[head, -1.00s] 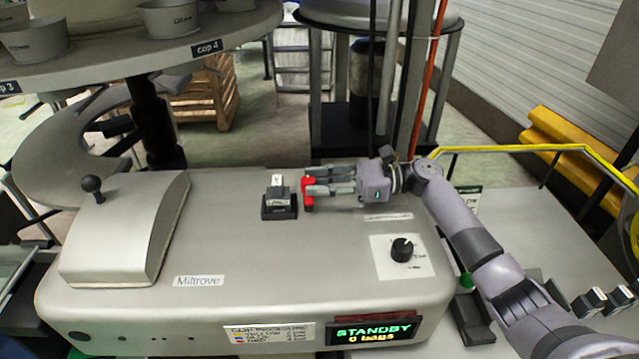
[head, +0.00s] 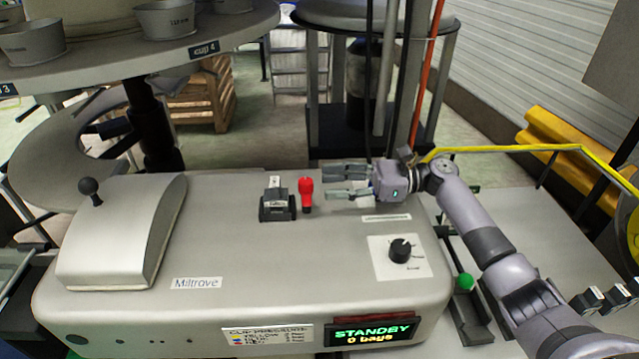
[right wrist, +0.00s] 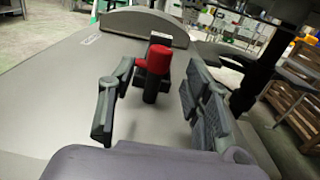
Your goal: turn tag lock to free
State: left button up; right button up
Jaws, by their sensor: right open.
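The red lever (head: 306,194), which I take to be the tag lock, stands on top of the grey machine beside a small black tag holder (head: 277,200) with a pale label. In the right wrist view the red lever (right wrist: 155,62) shows a rounded red head on a dark base, ahead of the fingers. My right gripper (head: 328,183) is open, to the right of the red lever and apart from it. In the right wrist view its two fingers (right wrist: 152,108) are spread, with nothing between the tips. My left gripper is not in view.
The machine top (head: 230,235) carries a black knob (head: 400,250) at right and a domed cover with a ball handle (head: 90,188) at left. The display (head: 372,333) reads STANDBY, 0 bags. A round table with cups (head: 225,50) overhangs behind.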

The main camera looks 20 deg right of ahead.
jog(key=v, duration=0.8)
